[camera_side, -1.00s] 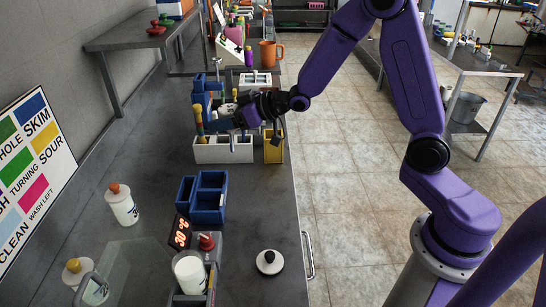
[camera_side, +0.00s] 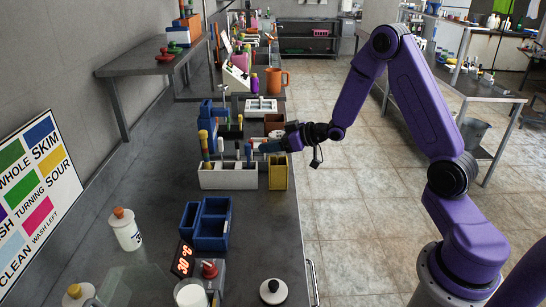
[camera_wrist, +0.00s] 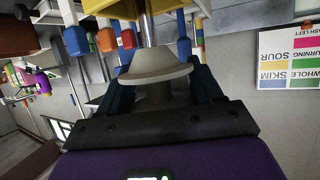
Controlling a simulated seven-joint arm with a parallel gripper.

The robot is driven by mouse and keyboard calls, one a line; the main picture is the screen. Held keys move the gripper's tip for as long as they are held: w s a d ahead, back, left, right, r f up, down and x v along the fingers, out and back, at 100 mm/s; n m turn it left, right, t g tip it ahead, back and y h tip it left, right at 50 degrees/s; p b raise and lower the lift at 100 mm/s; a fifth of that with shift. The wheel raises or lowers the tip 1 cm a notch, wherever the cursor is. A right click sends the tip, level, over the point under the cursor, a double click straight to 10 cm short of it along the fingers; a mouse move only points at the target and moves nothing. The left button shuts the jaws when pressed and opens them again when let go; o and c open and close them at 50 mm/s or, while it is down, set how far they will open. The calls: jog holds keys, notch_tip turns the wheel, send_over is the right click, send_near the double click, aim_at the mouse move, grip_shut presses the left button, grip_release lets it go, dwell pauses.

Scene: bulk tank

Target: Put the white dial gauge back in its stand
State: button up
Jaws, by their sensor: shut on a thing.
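My gripper (camera_side: 262,147) is over the back right of the white rack (camera_side: 228,178), near the yellow bin (camera_side: 278,174). In the wrist view my gripper (camera_wrist: 160,92) is shut on a pale, disc-headed thing with a metal stem, which looks like the white dial gauge (camera_wrist: 152,65). Its stem runs toward the top of that picture. The gauge's face does not show, and in the side view I cannot make out the gauge clearly. Several handled tools stand in the rack, one with a yellow top (camera_side: 203,137). Which slot is the gauge's stand I cannot tell.
A blue divided box (camera_side: 211,228) and a white disc with a dark knob (camera_side: 272,290) lie nearer on the bench. A brown box (camera_side: 274,122) and a white tray (camera_side: 261,107) stand behind the rack. Bare bench lies between rack and blue box.

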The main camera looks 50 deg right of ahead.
aim_at(280, 154)
jog(key=shift+f, duration=2.15)
jog(key=shift+f, duration=0.1)
jog(key=o, duration=1.2)
jog(key=shift+c, duration=0.2)
